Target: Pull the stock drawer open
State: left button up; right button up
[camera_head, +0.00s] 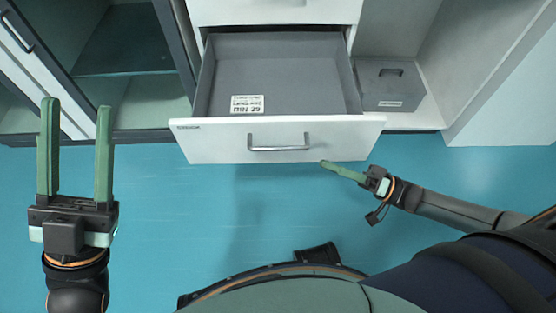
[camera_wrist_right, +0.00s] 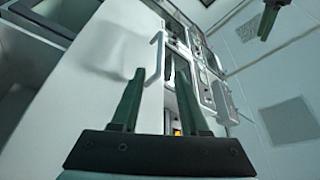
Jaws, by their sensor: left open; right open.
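The stock drawer (camera_head: 278,75) stands pulled out from the white cabinet, its grey inside open to view and holding only a white printed label. Its white front (camera_head: 215,148) carries a silver bar handle (camera_head: 278,148). My right gripper (camera_head: 327,164) is just below the front's lower right part in the head view, to the right of the handle and seen edge-on. In the right wrist view its two green fingers (camera_wrist_right: 160,72) are apart, with a pale bar handle near the left fingertip. I see nothing gripped. My left gripper (camera_head: 76,106) is open and empty at the left.
A grey box with a black handle (camera_head: 388,84) sits in the open compartment right of the drawer. A dark-framed cabinet (camera_head: 125,40) stands at the left, with a glass-like panel. The blue floor (camera_head: 190,210) in front is clear apart from my own body.

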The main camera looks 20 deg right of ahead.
aim_at(283, 148)
jog(key=b+x, duration=0.1)
jog(key=x, duration=1.1)
jog(key=shift+w+a, duration=0.1)
jog(key=shift+a, duration=0.05)
grip_shut()
dwell(1.1)
